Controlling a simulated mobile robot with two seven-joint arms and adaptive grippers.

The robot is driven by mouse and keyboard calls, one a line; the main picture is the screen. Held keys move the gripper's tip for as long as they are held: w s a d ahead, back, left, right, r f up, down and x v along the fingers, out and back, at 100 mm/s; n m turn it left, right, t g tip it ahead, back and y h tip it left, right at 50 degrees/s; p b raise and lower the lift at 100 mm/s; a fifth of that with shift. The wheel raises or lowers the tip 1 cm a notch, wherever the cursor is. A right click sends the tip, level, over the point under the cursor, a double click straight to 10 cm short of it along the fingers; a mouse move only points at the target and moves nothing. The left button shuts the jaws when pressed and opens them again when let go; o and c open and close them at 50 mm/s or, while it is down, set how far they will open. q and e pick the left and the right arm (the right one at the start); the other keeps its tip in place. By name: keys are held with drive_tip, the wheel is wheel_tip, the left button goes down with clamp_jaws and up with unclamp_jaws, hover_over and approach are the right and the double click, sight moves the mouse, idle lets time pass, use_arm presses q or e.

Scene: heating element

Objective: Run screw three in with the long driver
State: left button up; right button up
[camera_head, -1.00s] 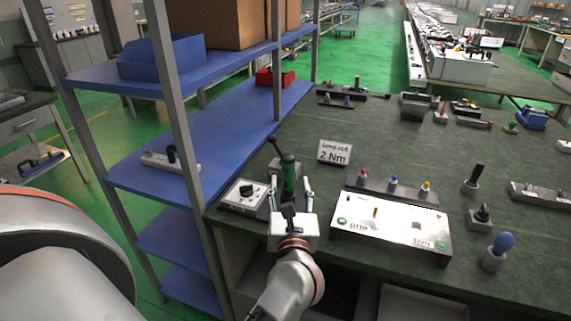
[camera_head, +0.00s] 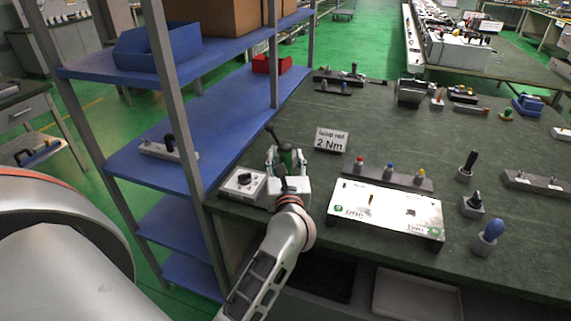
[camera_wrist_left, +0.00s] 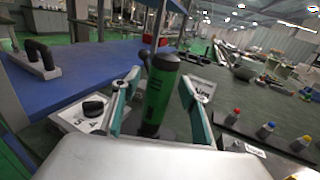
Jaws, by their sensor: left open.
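A tool with a green and black body (camera_head: 286,158) stands upright near the table's left edge; I cannot tell whether it is the long driver. My left gripper (camera_head: 286,164) is open, with its fingers on either side of this tool. In the left wrist view the green body (camera_wrist_left: 158,98) stands between the two spread fingers (camera_wrist_left: 160,100), with gaps visible beside it. A white panel (camera_head: 350,208) marked with green spots lies to the right, with a brass-coloured upright piece (camera_head: 371,198) on it. I cannot tell which is screw three. My right gripper is not seen.
A dial box (camera_head: 243,183) stands left of the tool. A sign reading 2 Nm (camera_head: 331,141) stands behind. A rack (camera_head: 375,174) carries red, blue and yellow tops. Black-handled (camera_head: 470,161) and blue-handled (camera_head: 490,234) tools stand right. A blue shelf (camera_head: 200,125) borders the left.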

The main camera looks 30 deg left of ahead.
use_arm(q)
clamp_jaws()
drive_tip(key=shift+r, duration=0.15)
